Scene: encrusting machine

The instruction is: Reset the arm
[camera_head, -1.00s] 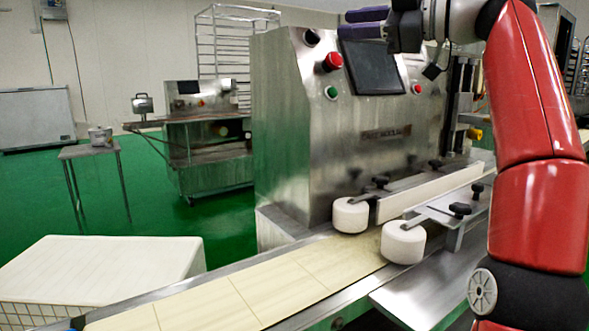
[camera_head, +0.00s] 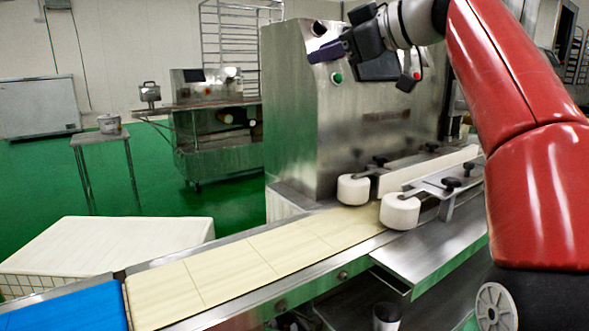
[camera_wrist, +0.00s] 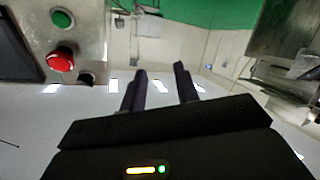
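My gripper (camera_head: 318,54) is up at the top of the head view, its dark purple fingers pointing left in front of the steel machine's upper front. In the wrist view its two fingers (camera_wrist: 160,70) stand apart with nothing between them, so it is open and empty. My red arm rises at the right of the head view and bends left at the top. The steel encrusting machine (camera_head: 350,130) stands behind; its red button (camera_wrist: 60,58) and green button (camera_wrist: 62,18) show in the wrist view. The gripper partly hides the machine's screen (camera_head: 378,68) in the head view.
A conveyor with a pale belt (camera_head: 235,268) runs below, with two white rollers (camera_head: 400,211) beside its guides. A blue surface (camera_head: 70,308) lies at lower left by a white-topped crate (camera_head: 105,245). A small table (camera_head: 100,138) stands farther back on open green floor.

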